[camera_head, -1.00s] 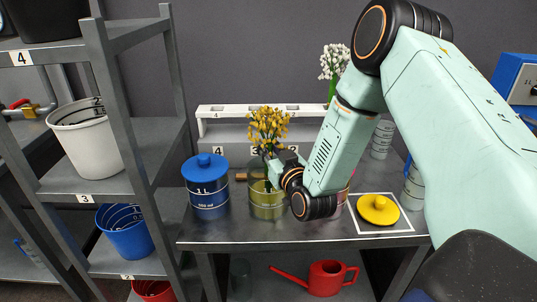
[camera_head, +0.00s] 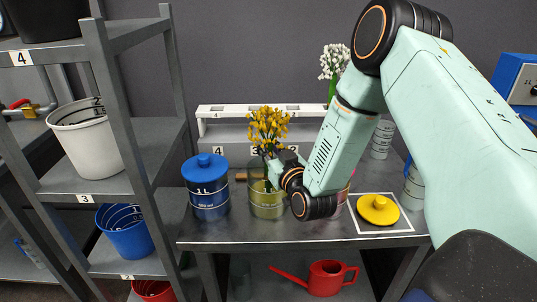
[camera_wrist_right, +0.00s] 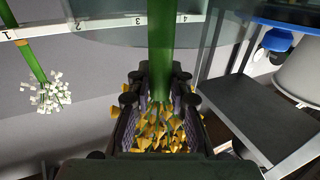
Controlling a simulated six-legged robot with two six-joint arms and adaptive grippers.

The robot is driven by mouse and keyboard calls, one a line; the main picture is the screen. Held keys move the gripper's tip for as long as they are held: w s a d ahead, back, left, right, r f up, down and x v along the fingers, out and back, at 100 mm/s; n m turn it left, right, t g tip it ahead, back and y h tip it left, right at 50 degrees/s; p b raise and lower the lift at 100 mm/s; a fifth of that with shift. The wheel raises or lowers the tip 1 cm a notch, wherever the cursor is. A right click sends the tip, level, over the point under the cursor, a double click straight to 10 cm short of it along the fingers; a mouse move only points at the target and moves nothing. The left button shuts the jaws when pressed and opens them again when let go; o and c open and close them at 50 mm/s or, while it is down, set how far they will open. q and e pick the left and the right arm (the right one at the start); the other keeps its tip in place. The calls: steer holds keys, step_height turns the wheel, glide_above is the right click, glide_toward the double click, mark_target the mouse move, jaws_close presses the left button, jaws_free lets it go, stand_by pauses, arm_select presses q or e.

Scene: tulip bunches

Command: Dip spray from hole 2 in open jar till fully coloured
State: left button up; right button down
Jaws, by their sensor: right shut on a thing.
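My right gripper (camera_head: 274,174) is shut on the green stem of a flower spray, just above the open jar. The spray's blossoms (camera_head: 268,128) look yellow-orange all over and stand upright above the gripper. In the right wrist view the green stem (camera_wrist_right: 161,50) passes between the fingers (camera_wrist_right: 158,105), with yellow blossoms (camera_wrist_right: 155,132) beyond. The open glass jar (camera_head: 267,205) holds yellowish liquid, and the stem's lower part appears to reach into it. Its exact depth is hard to tell. My left gripper is out of view.
A blue-lidded jar (camera_head: 206,195) stands left of the open jar. A yellow lid (camera_head: 378,209) lies on a white-edged square at right. A white numbered rack (camera_head: 230,112) stands behind, with a white spray (camera_head: 335,62) at its right end. A shelf post (camera_head: 125,110) stands at left.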

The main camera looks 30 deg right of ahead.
steer(key=shift+r, duration=0.15)
steer(key=shift+r+p, duration=7.5)
steer(key=shift+r, duration=0.9)
